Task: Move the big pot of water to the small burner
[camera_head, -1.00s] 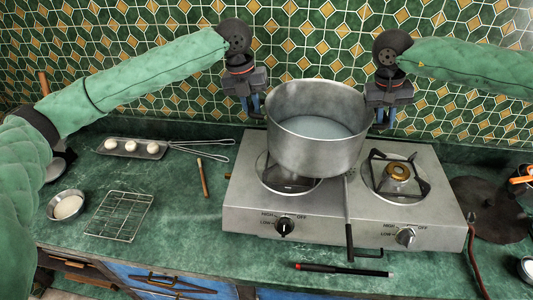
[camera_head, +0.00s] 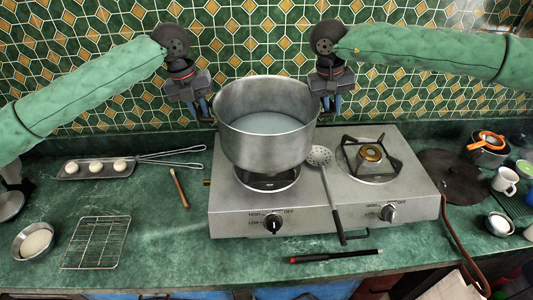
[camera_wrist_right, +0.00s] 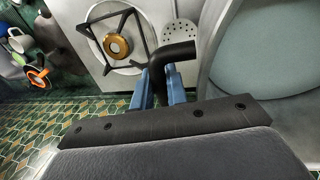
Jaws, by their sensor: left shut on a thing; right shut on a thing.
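The big steel pot (camera_head: 265,140) holds water (camera_head: 268,123) and hangs upright, apparently just above the left burner (camera_head: 268,180) of the hotplate (camera_head: 225,222). My left gripper (camera_head: 205,112) is shut at the pot's left side, where the handle is mostly hidden. My right gripper (camera_head: 331,104) is shut on the pot's right handle; the right wrist view shows its blue fingers (camera_wrist_right: 162,88) at the black handle (camera_wrist_right: 180,52). The small burner (camera_head: 371,153), brass with a dark grate, is bare on the right of the hotplate.
A slotted spoon (camera_head: 320,156) lies across the hotplate between the burners. A dark round lid (camera_head: 452,177) lies to the right. A rack (camera_head: 95,242), a bowl (camera_head: 33,241) and a tray (camera_head: 97,168) sit left. The tiled wall is close behind.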

